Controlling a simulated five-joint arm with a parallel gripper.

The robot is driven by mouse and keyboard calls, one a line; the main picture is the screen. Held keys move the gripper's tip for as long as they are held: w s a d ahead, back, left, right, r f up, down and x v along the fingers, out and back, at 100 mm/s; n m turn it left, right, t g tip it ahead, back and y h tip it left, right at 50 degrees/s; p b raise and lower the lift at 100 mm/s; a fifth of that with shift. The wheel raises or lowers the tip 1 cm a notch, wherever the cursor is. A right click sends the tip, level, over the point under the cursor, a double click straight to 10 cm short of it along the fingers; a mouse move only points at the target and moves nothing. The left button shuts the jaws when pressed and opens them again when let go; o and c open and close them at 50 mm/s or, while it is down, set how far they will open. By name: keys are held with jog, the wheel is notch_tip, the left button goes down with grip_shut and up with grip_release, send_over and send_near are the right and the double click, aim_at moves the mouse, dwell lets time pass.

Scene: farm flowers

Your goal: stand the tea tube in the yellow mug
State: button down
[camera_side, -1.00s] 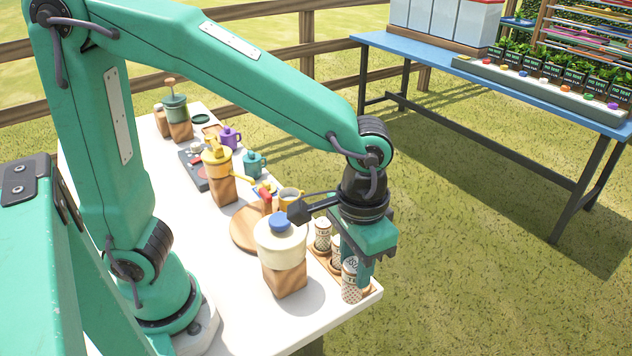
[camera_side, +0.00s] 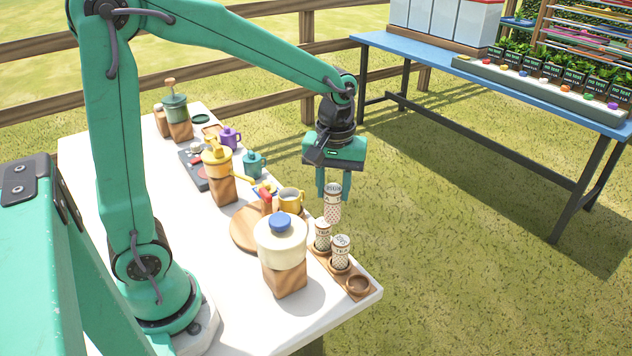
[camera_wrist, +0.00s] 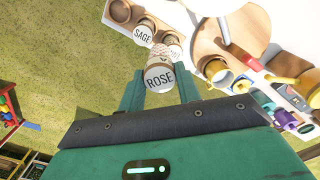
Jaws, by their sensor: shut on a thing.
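My gripper (camera_side: 332,190) is shut on a patterned tea tube (camera_side: 332,207) and holds it about upright, above the far right edge of the white table. In the wrist view the held tea tube (camera_wrist: 159,76) reads ROSE and sits between my fingers (camera_wrist: 160,90). The yellow mug (camera_side: 291,201) stands to the left of the tube in the side view, apart from it. In the wrist view the yellow mug (camera_wrist: 217,71) lies right of the tube. Its opening faces up.
A wooden rack (camera_side: 357,286) holds two more tea tubes (camera_side: 341,252) and has an empty round socket at its near end. A cream jar with a blue knob (camera_side: 280,243) stands left of it. A round board (camera_side: 244,229) is beside the mug. A teal mug (camera_side: 254,164) stands farther back.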

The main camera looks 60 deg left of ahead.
jog(key=s+a+n, duration=0.1)
jog(key=a+n, duration=0.7)
jog(key=a, duration=0.8)
jog(key=shift+a, duration=0.25)
jog(key=shift+f, duration=0.2)
jog(key=shift+f, duration=3.95)
jog(key=shift+f, duration=0.35)
jog(key=c, duration=1)
grip_release()
jog(key=shift+r, duration=0.1)
notch_tip(320, 180, up, 13)
jog(key=shift+f, duration=0.2)
jog(key=shift+d, duration=0.1)
